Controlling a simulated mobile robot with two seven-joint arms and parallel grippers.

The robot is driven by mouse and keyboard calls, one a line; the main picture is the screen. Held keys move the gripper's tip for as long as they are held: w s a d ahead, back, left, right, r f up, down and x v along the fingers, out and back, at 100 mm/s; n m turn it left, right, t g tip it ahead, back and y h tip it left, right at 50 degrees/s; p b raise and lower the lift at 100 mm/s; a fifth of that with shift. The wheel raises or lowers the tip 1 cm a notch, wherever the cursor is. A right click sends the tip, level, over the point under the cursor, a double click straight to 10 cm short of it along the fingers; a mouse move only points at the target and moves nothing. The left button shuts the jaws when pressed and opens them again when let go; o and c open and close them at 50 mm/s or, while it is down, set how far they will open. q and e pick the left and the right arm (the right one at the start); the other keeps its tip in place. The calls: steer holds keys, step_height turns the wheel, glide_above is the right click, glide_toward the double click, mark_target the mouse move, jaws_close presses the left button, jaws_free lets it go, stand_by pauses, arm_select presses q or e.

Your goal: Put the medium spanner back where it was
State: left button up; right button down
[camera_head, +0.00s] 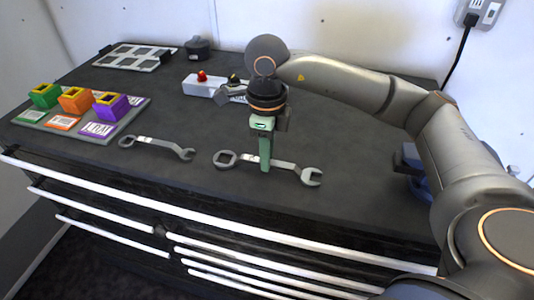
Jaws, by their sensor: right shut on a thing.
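One spanner (158,144) lies at the left, near the coloured blocks. The other spanner (288,166), which looks larger, is in the middle, its ring end to the left and its open jaw to the right. My right gripper (265,165) reaches down from above with green fingers and is shut on the middle spanner's handle. This spanner lies about flat, at or just above the worktop; I cannot tell if it touches. No label tells which spanner is the medium one. My left gripper is not in view.
A labelled board (70,124) carries green, orange and purple blocks at the left. A white box with a red button (202,85) stands behind my gripper, a grey tray (138,57) at the back left. A blue object (415,178) is partly hidden by my right arm. The right-centre worktop is clear.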

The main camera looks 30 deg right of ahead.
steer(key=shift+f, duration=0.2)
steer(key=c, duration=0.8)
jaws_free()
steer(key=shift+r, duration=0.1)
steer(key=shift+o, duration=0.2)
steer(key=shift+r, duration=0.5)
step_height(320, 180, up, 11)
steer(key=p, duration=0.2)
steer(key=shift+r, duration=0.15)
